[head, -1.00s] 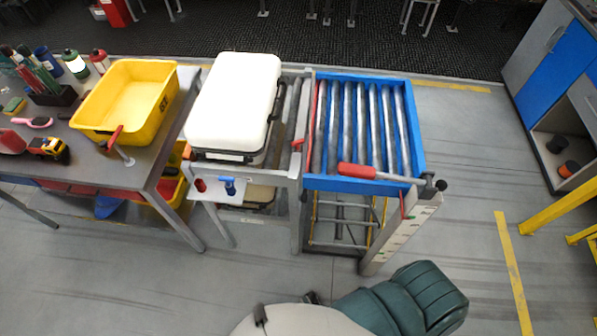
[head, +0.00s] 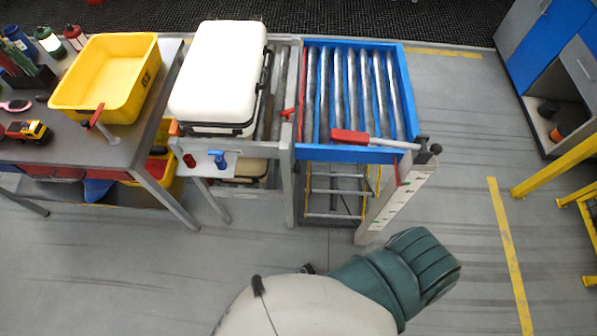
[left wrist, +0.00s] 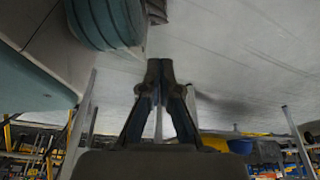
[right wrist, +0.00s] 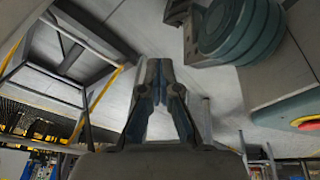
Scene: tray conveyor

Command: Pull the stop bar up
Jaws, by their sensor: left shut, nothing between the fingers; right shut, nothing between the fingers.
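A bar with a red grip (head: 350,137) and a grey shaft lies nearly level across the front edge of the blue roller frame (head: 345,154). Its right end meets a dark knob on top of a pale post (head: 400,200). I take it for the stop bar, though a thin red strip also runs along the frame's left side. My left gripper (left wrist: 160,72) shows only in the left wrist view, fingertips together and empty. My right gripper (right wrist: 153,72) shows only in the right wrist view, also shut and empty. Both are away from the bar.
A white case (head: 218,75) sits on the conveyor left of the blue frame. A yellow bin (head: 145,88) stands on the workbench at left. Yellow rails (head: 560,172) and a blue-grey cabinet (head: 535,90) are at right. The floor before the conveyor is clear.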

